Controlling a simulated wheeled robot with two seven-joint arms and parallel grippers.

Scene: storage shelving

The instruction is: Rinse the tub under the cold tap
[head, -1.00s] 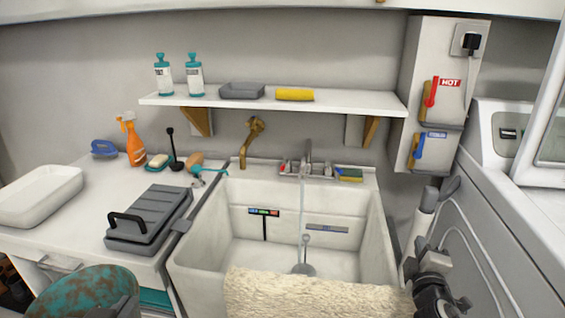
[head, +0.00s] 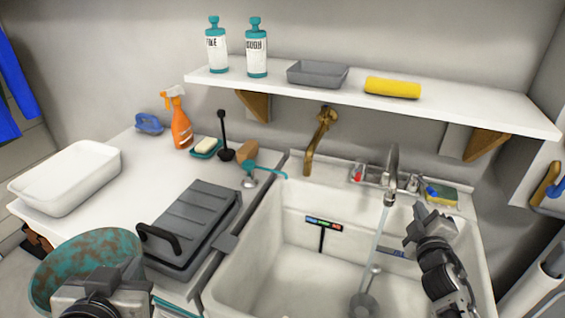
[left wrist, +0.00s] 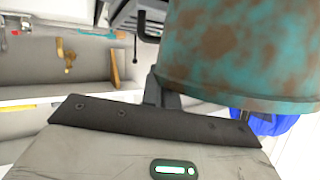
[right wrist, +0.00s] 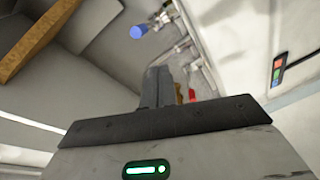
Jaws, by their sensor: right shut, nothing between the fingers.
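A teal, rust-blotched tub (head: 85,262) is at the lower left in the head view and fills the upper right of the left wrist view (left wrist: 240,50). My left gripper (head: 103,280) appears shut on its wall; the fingertips are partly hidden. My right gripper (head: 428,216) is shut and empty, over the sink's right side, just in front of the tap. The chrome tap (head: 391,180) runs a stream of water (head: 378,240) into the white sink (head: 300,262). A red-marked handle (head: 359,173) is left of the spout.
The left counter holds a white basin (head: 72,180), a grey lidded case (head: 195,225), an orange spray bottle (head: 180,127) and soap. A sponge (head: 442,194) lies right of the tap. A shelf (head: 300,88) overhangs the sink, and a brass spout (head: 319,140) projects from the wall.

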